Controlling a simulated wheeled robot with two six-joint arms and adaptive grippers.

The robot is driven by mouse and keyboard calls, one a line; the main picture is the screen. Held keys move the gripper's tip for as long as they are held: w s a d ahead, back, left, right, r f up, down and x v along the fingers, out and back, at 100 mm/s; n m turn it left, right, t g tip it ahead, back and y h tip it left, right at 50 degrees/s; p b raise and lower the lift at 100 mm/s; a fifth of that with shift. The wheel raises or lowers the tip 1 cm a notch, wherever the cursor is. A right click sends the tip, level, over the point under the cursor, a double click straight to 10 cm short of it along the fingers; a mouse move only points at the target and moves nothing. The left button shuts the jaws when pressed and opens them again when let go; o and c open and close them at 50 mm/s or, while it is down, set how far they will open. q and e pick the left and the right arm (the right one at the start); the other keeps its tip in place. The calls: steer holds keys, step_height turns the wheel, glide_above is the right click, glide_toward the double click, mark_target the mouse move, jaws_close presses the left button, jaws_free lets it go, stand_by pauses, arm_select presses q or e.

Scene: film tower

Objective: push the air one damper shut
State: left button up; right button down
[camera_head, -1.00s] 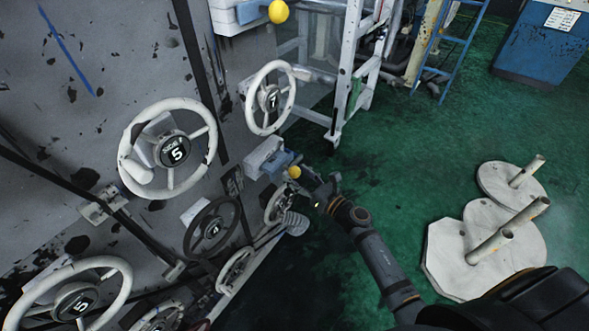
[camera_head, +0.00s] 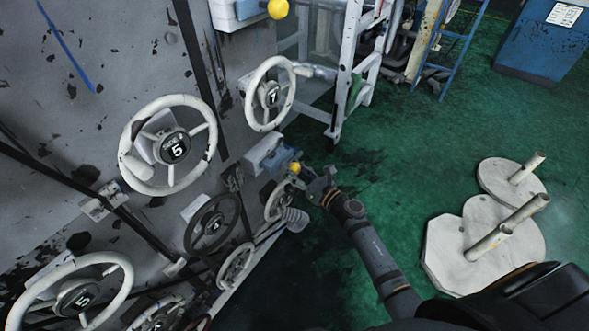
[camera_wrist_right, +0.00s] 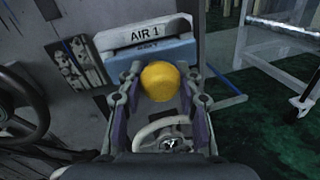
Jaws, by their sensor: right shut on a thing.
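The air one damper is a white box labelled AIR 1 (camera_wrist_right: 145,33) on the grey panel, with a blue slide (camera_wrist_right: 152,57) showing at its front. A yellow ball knob (camera_wrist_right: 160,81) sits at the slide's end. In the head view, the knob (camera_head: 295,168) and blue slide (camera_head: 277,157) stick out from the white box (camera_head: 260,150). My right gripper (camera_head: 303,174) has its fingers on both sides of the knob and is shut on it. The slide's inner part is hidden in the box. My left gripper is not in view.
Another yellow knob (camera_head: 278,9) is above. Round plates with posts (camera_head: 490,235) lie on the green floor at right. A white frame (camera_head: 345,75) stands behind.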

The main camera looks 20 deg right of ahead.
mark_target(285, 162)
steer(key=shift+a+x, duration=0.15)
steer(key=shift+x, duration=0.8)
steer(key=shift+a+x, duration=0.15)
steer(key=shift+x, duration=0.75)
steer(key=shift+s, duration=0.2)
steer(key=c, duration=0.9)
jaws_free()
steer(key=shift+s, duration=0.1)
steer(key=v, duration=1.2)
